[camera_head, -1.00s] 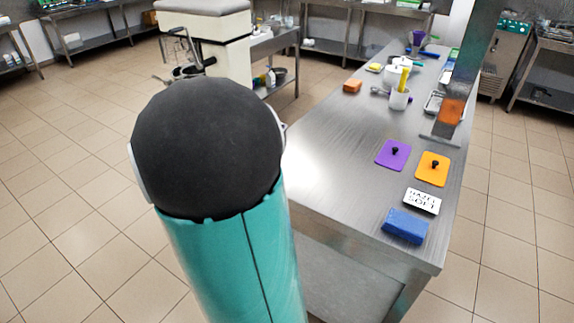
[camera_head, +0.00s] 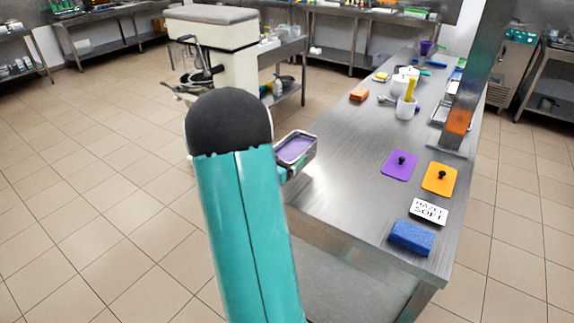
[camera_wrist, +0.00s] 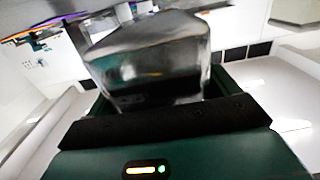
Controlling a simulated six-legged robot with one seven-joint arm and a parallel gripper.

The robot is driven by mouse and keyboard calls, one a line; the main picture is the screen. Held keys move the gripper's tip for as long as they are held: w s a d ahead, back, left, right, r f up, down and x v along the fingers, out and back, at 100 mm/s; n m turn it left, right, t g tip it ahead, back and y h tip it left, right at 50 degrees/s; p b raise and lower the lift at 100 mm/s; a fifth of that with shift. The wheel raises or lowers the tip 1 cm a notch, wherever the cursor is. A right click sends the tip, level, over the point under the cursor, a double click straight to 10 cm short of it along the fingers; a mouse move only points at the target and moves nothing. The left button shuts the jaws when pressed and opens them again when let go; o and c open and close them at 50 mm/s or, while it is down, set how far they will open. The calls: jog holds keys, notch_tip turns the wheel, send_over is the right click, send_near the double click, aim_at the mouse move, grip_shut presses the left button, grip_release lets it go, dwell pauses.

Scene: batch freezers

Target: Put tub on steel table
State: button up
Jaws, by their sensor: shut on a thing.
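The tub (camera_head: 296,150) is a small metal pan with purple contents. In the head view it is beside the left edge of the steel table (camera_head: 335,175), just right of my arm. My gripper (camera_head: 291,174) is shut on the tub, mostly hidden behind my teal arm. In the wrist view the tub (camera_wrist: 150,58) shows as a shiny metal block held at my gripper (camera_wrist: 155,98). I cannot tell whether the tub is over the table top or just off its edge.
On the table are a purple lid (camera_head: 399,165), an orange lid (camera_head: 440,178), a white sign (camera_head: 428,211), a blue sponge (camera_head: 411,238), an orange block (camera_head: 359,94) and a white container (camera_head: 405,108). A post (camera_head: 470,80) stands at the right. The table's left middle is bare.

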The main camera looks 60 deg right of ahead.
aim_at(294, 154)
jog(key=shift+d+f, duration=0.4)
jog(key=shift+w+d+f, duration=0.1)
jog(key=shift+d+f, duration=0.1)
jog(key=shift+f, duration=1.55)
jog(key=shift+f, duration=0.15)
